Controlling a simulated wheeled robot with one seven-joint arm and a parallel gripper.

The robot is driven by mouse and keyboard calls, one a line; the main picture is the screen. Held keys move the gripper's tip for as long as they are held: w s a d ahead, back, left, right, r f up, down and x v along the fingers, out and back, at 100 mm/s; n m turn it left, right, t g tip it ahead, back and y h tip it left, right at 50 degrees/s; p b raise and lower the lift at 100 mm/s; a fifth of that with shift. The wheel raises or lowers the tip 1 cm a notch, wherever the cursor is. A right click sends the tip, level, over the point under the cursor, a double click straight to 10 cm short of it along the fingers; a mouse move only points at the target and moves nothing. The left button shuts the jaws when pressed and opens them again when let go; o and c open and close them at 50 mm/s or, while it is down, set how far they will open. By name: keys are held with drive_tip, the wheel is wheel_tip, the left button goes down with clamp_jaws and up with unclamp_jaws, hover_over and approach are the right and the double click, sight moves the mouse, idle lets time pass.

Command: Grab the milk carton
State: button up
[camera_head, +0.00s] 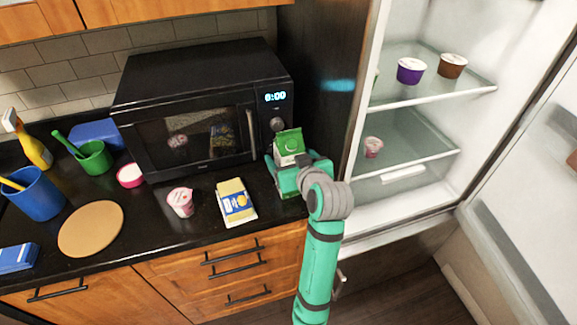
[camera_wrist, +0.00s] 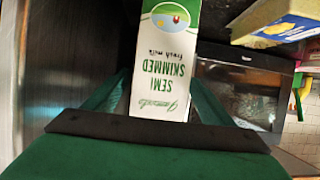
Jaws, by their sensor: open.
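The milk carton (camera_head: 288,146) is green and white and stands upright on the black counter, at the right end beside the fridge. In the wrist view the carton (camera_wrist: 165,62) shows its "semi skimmed fresh milk" print upside down. My gripper (camera_head: 284,172) is at the carton, with its fingers on either side of it. In the wrist view my gripper (camera_wrist: 155,95) is open, and the carton lies between the green fingers.
A black microwave (camera_head: 205,105) stands behind and left of the carton. A yellow and white packet (camera_head: 236,201) and a pink yogurt cup (camera_head: 181,202) lie to the left. The open fridge (camera_head: 415,120) is on the right, holding several small cups. A round board (camera_head: 91,229) lies far left.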

drive_tip(key=shift+w+f, duration=0.15)
drive_tip(key=shift+w, duration=0.05)
drive_tip(key=shift+s, duration=0.15)
drive_tip(key=shift+c, duration=1.3)
drive_tip(key=c, duration=1.5)
clamp_jaws()
drive_tip(key=shift+r, duration=0.25)
